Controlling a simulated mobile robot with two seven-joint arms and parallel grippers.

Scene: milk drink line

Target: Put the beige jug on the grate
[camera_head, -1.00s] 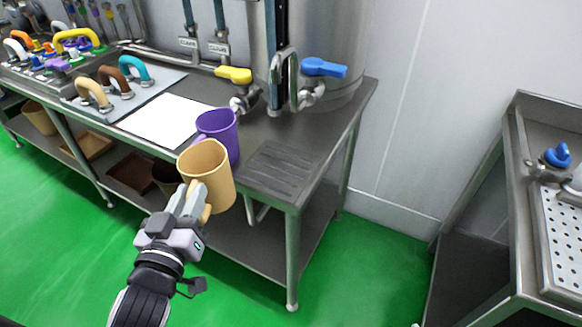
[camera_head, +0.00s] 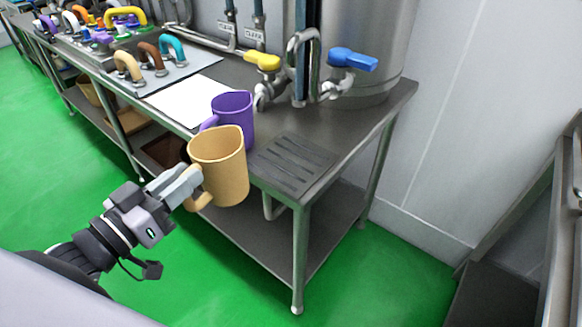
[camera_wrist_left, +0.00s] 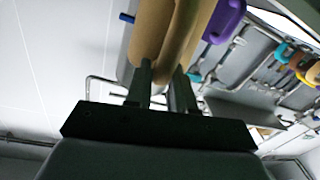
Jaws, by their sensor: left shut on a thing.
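The beige jug (camera_head: 222,168) is upright in the air just off the front edge of the steel table in the head view. My left gripper (camera_head: 192,182) is shut on its handle, on the jug's left side. In the left wrist view the beige jug (camera_wrist_left: 165,35) rises above the fingers (camera_wrist_left: 163,88). The grate (camera_head: 292,164) is a dark slotted panel set in the table's right front corner, to the right of the jug. Its visible top is bare. My right gripper is not in view.
A purple jug (camera_head: 236,118) stands on the table close behind the beige jug. A white sheet (camera_head: 183,100) lies left of it. A yellow-handled tap (camera_head: 263,61) and a blue-handled tap (camera_head: 352,60) are behind the grate. Another steel unit (camera_head: 560,220) stands at the right.

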